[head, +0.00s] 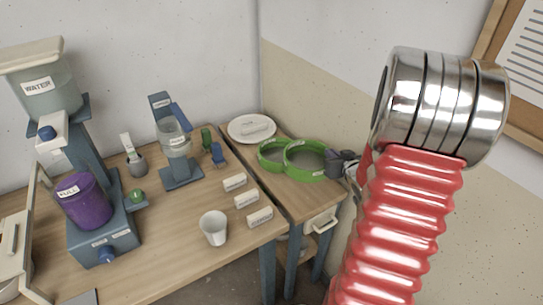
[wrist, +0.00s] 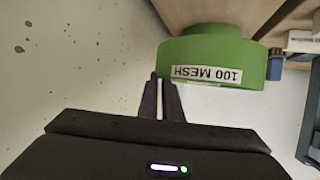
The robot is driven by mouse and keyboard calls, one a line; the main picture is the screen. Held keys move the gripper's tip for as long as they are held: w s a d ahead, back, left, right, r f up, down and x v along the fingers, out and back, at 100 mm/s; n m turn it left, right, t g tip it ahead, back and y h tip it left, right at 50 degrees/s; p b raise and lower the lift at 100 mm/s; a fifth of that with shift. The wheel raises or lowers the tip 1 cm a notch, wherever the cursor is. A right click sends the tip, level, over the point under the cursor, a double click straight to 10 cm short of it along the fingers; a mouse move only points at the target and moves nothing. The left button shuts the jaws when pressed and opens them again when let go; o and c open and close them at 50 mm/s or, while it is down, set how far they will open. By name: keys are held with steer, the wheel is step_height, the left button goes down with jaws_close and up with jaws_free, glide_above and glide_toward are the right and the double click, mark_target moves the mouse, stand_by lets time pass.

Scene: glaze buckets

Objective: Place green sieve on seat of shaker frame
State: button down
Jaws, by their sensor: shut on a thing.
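Two green sieve rings show in the head view over the small wooden side table. The right green sieve (head: 305,174) overlaps the left green ring (head: 268,164). My gripper (head: 338,162) is at the right sieve's right side. In the wrist view the green sieve (wrist: 212,48) appears upside down with a "100 MESH" label, and my gripper (wrist: 163,83) is shut at its rim. The exact grip contact is partly hidden. I cannot tell whether the sieve is lifted. A blue stand (head: 182,177) holds a clear cup; I cannot tell whether it is the shaker frame.
A white plate (head: 252,128) lies behind the sieves. A white cup (head: 214,228) and several label blocks (head: 246,199) stand on the main table. A purple bucket (head: 82,200) marked "FULL" sits on a blue machine (head: 105,240) at left, below a water tank (head: 45,90).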

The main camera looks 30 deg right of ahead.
steer(key=shift+f, duration=2.9)
steer(key=shift+f, duration=0.15)
steer(key=shift+f, duration=1.95)
steer(key=shift+f, duration=0.1)
steer(key=c, duration=1.9)
jaws_free()
steer(key=shift+c, duration=0.2)
